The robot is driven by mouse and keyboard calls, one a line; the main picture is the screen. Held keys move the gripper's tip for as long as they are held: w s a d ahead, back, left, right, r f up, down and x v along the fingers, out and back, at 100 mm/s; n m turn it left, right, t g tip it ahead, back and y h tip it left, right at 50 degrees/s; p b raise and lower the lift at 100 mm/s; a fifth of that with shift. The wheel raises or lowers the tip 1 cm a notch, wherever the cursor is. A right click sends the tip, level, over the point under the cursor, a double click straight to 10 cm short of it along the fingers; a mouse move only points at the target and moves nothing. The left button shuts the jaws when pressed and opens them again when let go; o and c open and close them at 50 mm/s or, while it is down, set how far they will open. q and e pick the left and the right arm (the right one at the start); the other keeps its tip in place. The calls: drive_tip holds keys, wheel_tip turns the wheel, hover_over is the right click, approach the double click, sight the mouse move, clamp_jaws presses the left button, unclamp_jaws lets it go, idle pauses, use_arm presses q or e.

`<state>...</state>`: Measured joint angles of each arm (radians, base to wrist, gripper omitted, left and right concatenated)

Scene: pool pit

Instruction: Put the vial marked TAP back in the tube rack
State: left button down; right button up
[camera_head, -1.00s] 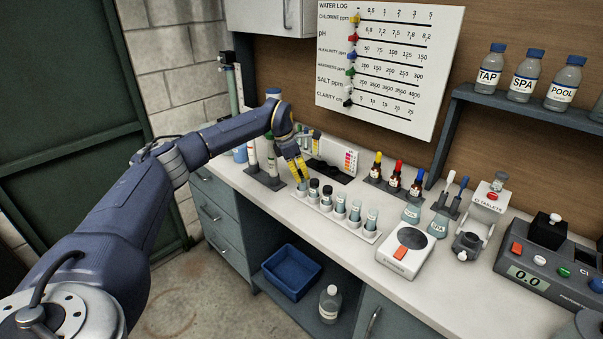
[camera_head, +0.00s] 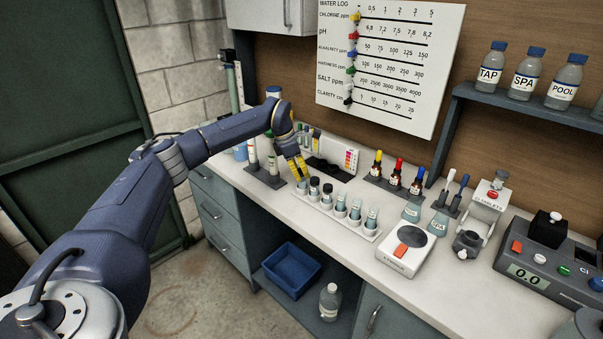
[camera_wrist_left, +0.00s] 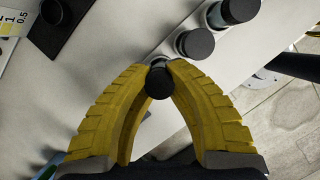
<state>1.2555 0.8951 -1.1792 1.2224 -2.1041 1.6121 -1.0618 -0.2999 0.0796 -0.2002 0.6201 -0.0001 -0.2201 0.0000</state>
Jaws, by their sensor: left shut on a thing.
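My left gripper (camera_head: 299,178) has yellow fingers and points down at the left end of the white tube rack (camera_head: 372,238) on the counter. In the left wrist view the gripper (camera_wrist_left: 160,72) is shut on a black-capped vial (camera_wrist_left: 159,84). The vial's label is hidden, so I cannot read TAP on it. The held vial is at the rack's end position, in line with the other vials; I cannot tell how deep it sits. Several other vials stand upright in the rack, and black caps (camera_wrist_left: 194,42) show close beside the fingers. My right gripper is out of view.
Dropper bottles (camera_head: 395,178) and a white scale (camera_head: 406,250) are to the right. Labelled bottles, one reading TAP (camera_head: 489,66), stand on the shelf. The counter's front strip is clear.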

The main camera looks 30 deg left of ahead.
use_arm(q)
drive_tip(key=shift+f, duration=0.55)
idle(0.9)
drive_tip(key=c, duration=1.3)
unclamp_jaws()
drive_tip(key=shift+r, duration=0.15)
drive_tip(key=shift+r, duration=3.35)
